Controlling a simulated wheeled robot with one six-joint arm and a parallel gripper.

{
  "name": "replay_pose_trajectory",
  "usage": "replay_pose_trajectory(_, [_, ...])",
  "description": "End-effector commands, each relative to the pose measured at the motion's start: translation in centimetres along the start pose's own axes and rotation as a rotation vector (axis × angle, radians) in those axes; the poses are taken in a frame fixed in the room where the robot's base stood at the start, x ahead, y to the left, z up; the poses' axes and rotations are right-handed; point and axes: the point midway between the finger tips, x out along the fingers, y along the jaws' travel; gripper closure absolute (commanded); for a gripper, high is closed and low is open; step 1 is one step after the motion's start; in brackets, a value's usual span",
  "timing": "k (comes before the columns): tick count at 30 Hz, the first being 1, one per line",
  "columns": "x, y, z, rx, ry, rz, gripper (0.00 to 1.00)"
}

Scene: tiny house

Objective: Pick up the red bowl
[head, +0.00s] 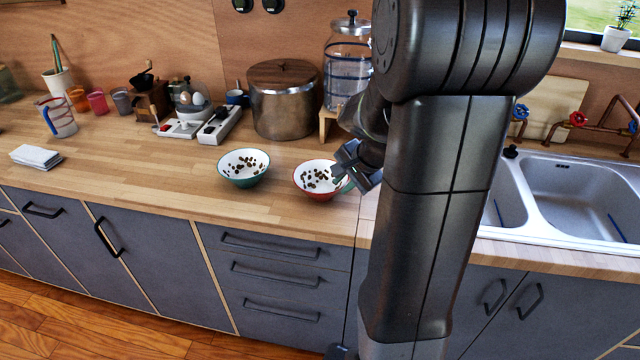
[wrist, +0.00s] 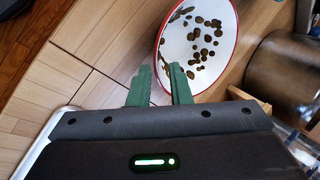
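The red bowl (head: 316,184) stands on the wooden counter, with a white speckled inside and a red outside. It also shows in the wrist view (wrist: 215,68), with a red rim and dark brown spots or pieces inside. My gripper (head: 345,180) is at the bowl's right side in the head view, partly hidden by my arm. In the wrist view my gripper's green fingers (wrist: 158,68) are apart, with a gap between them. The right finger's tip is at the bowl's near rim; I cannot tell whether it touches.
A green bowl (head: 243,170) stands just left of the red one. A large metal pot (head: 284,108) with a wooden lid and a glass dispenser (head: 347,62) stand behind. The sink (head: 582,190) is to the right. The counter front left of the bowls is clear.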

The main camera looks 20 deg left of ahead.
Motion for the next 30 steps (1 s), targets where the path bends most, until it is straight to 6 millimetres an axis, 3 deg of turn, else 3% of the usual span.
replay_pose_trajectory(6, [1.2, 0.1, 0.1, 0.0, -0.001, 0.002, 0.82])
replay_pose_trajectory(15, [5.0, 0.4, 0.3, 0.0, -0.002, 0.002, 0.82])
replay_pose_trajectory(26, [5.8, 0.3, 0.3, 0.0, 0.0, 0.0, 0.82])
replay_pose_trajectory(28, [5.8, 0.3, 0.3, 0.0, 0.0, 0.0, 0.96])
replay_pose_trajectory(30, [5.8, 0.3, 0.3, 0.0, 0.0, 0.001, 1.0])
